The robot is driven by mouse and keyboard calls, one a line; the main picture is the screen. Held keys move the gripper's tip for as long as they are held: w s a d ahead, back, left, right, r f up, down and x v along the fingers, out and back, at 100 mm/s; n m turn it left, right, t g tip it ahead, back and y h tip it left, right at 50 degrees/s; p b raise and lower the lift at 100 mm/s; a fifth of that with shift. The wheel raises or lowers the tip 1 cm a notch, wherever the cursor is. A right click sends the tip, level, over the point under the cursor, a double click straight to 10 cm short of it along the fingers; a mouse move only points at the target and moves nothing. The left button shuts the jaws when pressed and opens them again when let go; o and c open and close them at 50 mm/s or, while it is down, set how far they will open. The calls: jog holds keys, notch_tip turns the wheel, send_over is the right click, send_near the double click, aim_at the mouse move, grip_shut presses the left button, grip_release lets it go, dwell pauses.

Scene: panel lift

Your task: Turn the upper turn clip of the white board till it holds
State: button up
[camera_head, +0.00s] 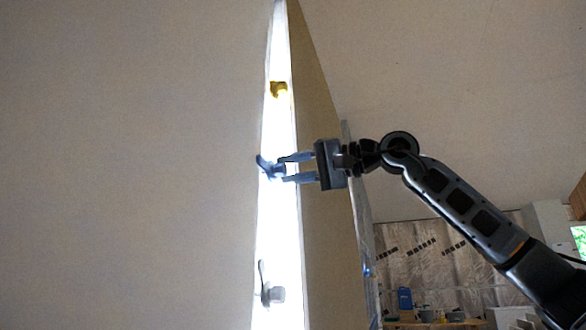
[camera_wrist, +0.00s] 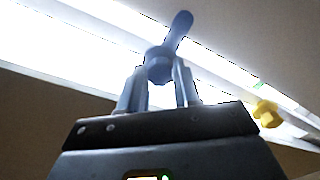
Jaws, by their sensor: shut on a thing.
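The white board (camera_head: 130,170) fills the left of the head view, its edge along a bright narrow strip. The blue turn clip (camera_head: 266,167) sits on the strip at mid height. Its lever points up and left, and its tip overlaps the board's edge in the picture; I cannot tell if it presses on it. My gripper (camera_head: 287,171) reaches in from the right, shut on this blue clip. In the wrist view the fingers (camera_wrist: 158,88) flank the hub of the blue clip (camera_wrist: 165,55), and its lever points up and slightly right. A grey clip (camera_head: 272,294) sits lower, its lever upright.
A yellow piece (camera_head: 279,89) is on the strip above the blue clip; it also shows in the wrist view (camera_wrist: 267,114). A tan upright face (camera_head: 318,130) stands just right of the strip. A low table with items is far back at lower right.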

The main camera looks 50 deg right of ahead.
jog(key=shift+f, duration=0.15)
jog(key=o, duration=0.8)
jog(key=shift+c, duration=0.2)
jog(key=shift+s, duration=0.1)
jog(key=v, duration=0.7)
jog(key=shift+s+d, duration=0.15)
jog(key=shift+s, duration=0.15)
